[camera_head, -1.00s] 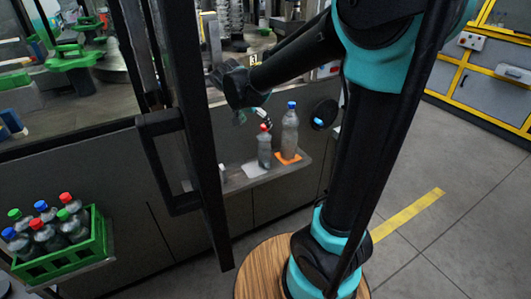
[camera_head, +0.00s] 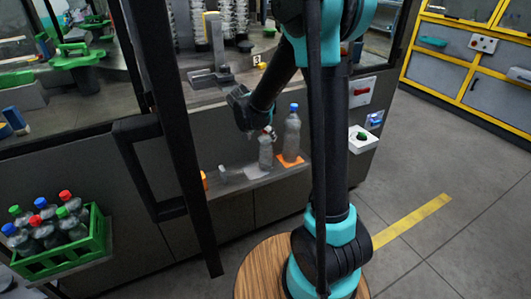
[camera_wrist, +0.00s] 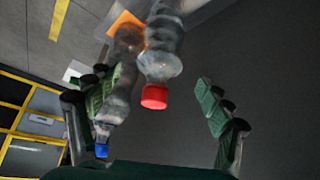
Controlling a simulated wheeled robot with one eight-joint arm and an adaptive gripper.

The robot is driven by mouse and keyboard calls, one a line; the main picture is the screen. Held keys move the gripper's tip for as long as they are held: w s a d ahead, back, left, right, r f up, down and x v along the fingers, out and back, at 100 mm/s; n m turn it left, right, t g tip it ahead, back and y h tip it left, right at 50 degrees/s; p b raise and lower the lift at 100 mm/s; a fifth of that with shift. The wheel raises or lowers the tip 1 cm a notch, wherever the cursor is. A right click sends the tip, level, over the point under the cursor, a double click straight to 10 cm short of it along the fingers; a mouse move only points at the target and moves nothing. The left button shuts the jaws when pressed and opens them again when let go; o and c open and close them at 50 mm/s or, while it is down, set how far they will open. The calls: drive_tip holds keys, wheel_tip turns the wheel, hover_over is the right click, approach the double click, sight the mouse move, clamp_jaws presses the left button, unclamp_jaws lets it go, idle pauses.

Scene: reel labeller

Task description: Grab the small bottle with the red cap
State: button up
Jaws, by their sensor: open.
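The small clear bottle with the red cap (camera_head: 265,153) stands upright on a shelf on the machine's front. My gripper (camera_head: 267,131) is at its top and hides the cap in the head view. In the wrist view the small bottle (camera_wrist: 162,58) lies between my two open fingers (camera_wrist: 155,90), with its red cap pointing toward the palm. I see no finger closed on it. A taller blue-capped bottle (camera_head: 292,133) stands just right of it on an orange pad. In the wrist view this taller bottle (camera_wrist: 122,85) overlaps the left finger; I cannot tell whether they touch.
The shelf (camera_head: 228,184) is narrow, with a white pad under the small bottle and an orange pad (camera_head: 287,161). A black door frame with a handle (camera_head: 150,165) stands left of it. A green crate (camera_head: 62,262) holds several capped bottles. Open floor lies right.

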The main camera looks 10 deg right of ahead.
sight(266, 148)
drive_tip(key=x, duration=0.5)
drive_tip(key=shift+d+r, duration=0.1)
clamp_jaws()
idle(0.5)
